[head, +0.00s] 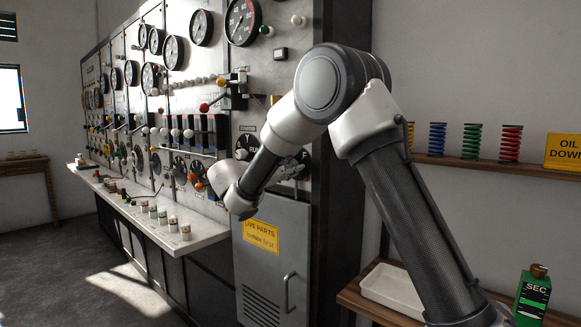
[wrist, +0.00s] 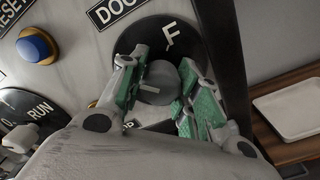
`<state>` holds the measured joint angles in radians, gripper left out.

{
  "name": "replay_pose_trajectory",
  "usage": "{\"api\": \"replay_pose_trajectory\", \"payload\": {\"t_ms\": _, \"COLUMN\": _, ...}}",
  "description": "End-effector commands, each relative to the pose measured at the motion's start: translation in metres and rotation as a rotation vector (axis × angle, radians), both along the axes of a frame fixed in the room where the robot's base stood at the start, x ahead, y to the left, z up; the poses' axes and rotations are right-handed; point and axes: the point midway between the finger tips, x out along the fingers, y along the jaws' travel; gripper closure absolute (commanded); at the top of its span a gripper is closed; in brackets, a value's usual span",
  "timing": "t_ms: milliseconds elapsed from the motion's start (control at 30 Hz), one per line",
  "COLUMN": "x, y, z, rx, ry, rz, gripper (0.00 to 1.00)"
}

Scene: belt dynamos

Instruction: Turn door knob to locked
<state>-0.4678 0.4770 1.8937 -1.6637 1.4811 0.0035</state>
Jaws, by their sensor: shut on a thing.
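The door knob (wrist: 158,86) is a grey knob on a round black plate (wrist: 148,37) in the wrist view. A white letter F shows on the plate above the knob, and a partly hidden sign beginning "DOO" (wrist: 113,9) is above that. My gripper (wrist: 163,78) has its green-padded fingers on either side of the knob and is shut on it. The fingers cover other marks on the plate, so I cannot tell which one the knob points at. In the head view my gripper (head: 293,167) is at the panel above the grey cabinet door (head: 272,285), partly behind my arm.
A blue button (wrist: 36,46) and a RUN dial (wrist: 28,106) are left of the knob. A dark panel edge (wrist: 224,60) runs close on the right. In the head view, a ledge with several jars (head: 150,220) runs along the panel, and a white tray (head: 393,290) stands at right.

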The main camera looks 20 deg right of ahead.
Motion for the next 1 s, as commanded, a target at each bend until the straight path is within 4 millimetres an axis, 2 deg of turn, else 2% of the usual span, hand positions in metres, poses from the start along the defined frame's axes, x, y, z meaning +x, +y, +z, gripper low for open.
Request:
{"api": "replay_pose_trajectory", "payload": {"t_ms": 33, "x": 0.000, "y": 0.000, "z": -0.002, "rx": 0.000, "ry": 0.004, "rz": 0.001, "gripper": 0.62}}
{"api": "replay_pose_trajectory", "payload": {"t_ms": 133, "x": 0.000, "y": 0.000, "z": -0.001, "rx": 0.001, "ry": 0.003, "rz": 0.001, "gripper": 0.46}}
{"api": "replay_pose_trajectory", "payload": {"t_ms": 433, "x": 0.000, "y": 0.001, "z": 0.000, "rx": 0.001, "ry": 0.000, "rz": 0.001, "gripper": 0.46}}
{"api": "replay_pose_trajectory", "payload": {"t_ms": 533, "x": -0.004, "y": 0.006, "z": 0.000, "rx": 0.001, "ry": 0.000, "rz": 0.002, "gripper": 0.46}}
{"api": "replay_pose_trajectory", "payload": {"t_ms": 1000, "x": -0.056, "y": 0.084, "z": -0.001, "rx": 0.000, "ry": 0.001, "rz": 0.004, "gripper": 0.46}}
